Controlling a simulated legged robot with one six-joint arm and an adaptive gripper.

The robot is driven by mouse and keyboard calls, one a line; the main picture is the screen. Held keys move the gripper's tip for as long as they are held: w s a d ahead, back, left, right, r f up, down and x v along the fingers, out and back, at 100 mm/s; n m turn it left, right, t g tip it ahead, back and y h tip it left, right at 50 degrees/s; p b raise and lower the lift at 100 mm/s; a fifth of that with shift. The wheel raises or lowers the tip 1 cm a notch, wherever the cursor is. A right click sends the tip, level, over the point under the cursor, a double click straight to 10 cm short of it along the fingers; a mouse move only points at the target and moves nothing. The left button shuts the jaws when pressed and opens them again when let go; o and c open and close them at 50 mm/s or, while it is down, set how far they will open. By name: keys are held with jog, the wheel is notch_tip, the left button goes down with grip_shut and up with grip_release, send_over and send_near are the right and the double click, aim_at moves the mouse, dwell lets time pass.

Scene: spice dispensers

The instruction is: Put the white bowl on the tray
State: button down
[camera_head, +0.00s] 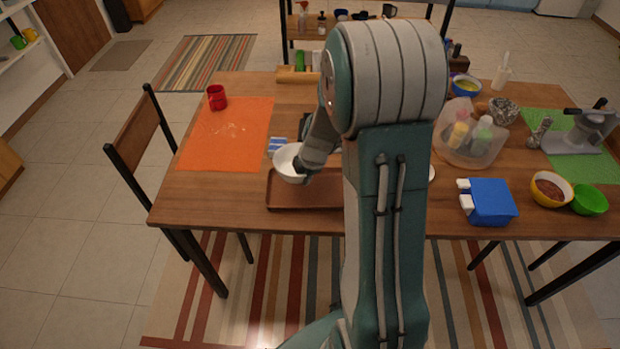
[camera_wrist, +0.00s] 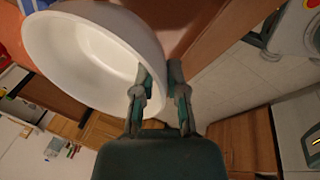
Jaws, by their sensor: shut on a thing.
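The white bowl (camera_head: 287,163) is at the left end of the brown tray (camera_head: 285,203) in the head view, over or just behind its back-left part. I cannot tell whether it touches the tray. My gripper (camera_head: 301,164) is shut on the bowl's right rim. In the wrist view the bowl (camera_wrist: 85,55) is large and tilted in the picture, with its rim between the fingers of my gripper (camera_wrist: 160,88). My arm hides the right part of the tray in the head view.
An orange mat (camera_head: 225,135) with a red mug (camera_head: 217,97) lies left. Right of my arm are a clear bin (camera_head: 470,145) with bottles, a blue box (camera_head: 490,203) and a yellow bowl (camera_head: 551,189). A chair (camera_head: 137,140) stands at the left edge.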

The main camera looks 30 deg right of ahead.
jog(key=shift+a+f, duration=0.25)
jog(key=shift+a, duration=0.25)
jog(key=shift+a+f, duration=0.2)
jog(key=shift+f, duration=0.4)
jog(key=shift+a+f, duration=0.2)
jog(key=shift+f, duration=0.4)
jog(key=shift+d+f, duration=0.4)
jog(key=shift+f, duration=0.25)
jog(key=shift+d+f, duration=0.4)
jog(key=shift+f, duration=0.75)
jog(key=shift+a+f, duration=0.1)
jog(key=shift+a, duration=0.45)
jog(key=shift+d+f, duration=0.25)
jog(key=shift+d, duration=0.15)
jog(key=shift+a+f, duration=0.3)
